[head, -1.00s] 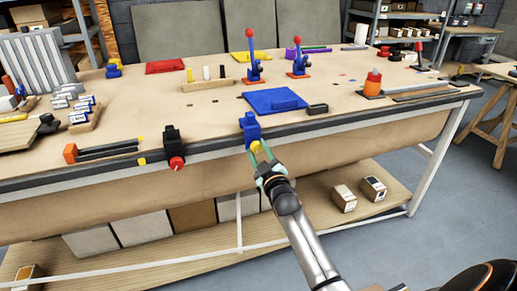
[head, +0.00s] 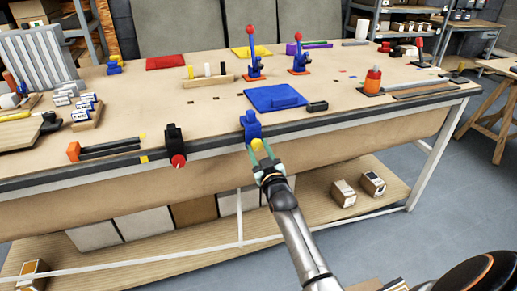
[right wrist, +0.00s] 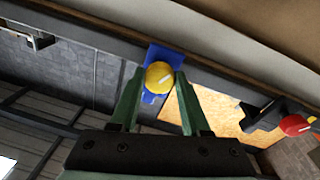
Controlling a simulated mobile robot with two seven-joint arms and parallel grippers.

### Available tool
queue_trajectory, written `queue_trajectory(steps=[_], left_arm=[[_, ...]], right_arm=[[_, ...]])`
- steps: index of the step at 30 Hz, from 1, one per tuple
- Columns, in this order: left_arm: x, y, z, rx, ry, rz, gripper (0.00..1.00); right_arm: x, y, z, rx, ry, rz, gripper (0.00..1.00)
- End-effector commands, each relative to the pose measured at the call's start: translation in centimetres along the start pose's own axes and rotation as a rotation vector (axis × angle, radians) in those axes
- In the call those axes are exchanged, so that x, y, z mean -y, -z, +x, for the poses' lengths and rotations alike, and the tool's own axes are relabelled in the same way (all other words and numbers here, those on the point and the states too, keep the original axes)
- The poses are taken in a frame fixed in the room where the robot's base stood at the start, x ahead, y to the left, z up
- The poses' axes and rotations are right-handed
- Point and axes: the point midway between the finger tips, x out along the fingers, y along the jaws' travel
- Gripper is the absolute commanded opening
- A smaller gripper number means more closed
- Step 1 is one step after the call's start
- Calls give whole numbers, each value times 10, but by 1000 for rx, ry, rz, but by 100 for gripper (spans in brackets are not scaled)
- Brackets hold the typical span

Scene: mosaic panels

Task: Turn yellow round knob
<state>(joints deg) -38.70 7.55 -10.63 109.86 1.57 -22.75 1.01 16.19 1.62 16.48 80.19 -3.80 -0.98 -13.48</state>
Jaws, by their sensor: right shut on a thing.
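The yellow round knob (head: 256,144) sits on the front of a blue clamp-like block (head: 251,126) at the table's front edge. In the right wrist view the knob (right wrist: 159,76) shows a pale line across its face, with the blue block (right wrist: 163,54) behind it. My right gripper (head: 262,152) reaches up to the knob from below. Its green fingers, also in the right wrist view (right wrist: 160,84), are shut on the knob, one on each side. My left gripper is not in view.
A black block with a red knob (head: 178,160) is on the table edge to the left. A blue mat (head: 268,97) lies behind the blue block, with a small black block (head: 317,107) beside it. The floor in front of the table is clear.

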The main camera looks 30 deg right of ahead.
Motion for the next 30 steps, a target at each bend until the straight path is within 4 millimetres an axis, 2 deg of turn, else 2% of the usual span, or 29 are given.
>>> queue_trajectory(steps=[6,7,14,30], left_arm=[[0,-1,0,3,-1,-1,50],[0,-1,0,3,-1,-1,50],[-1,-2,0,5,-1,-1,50],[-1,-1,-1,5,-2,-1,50]], right_arm=[[0,0,0,0,0,5,0],[0,0,0,0,0,5,50],[0,0,0,0,0,3,76],[0,-1,0,1,2,1,76]])
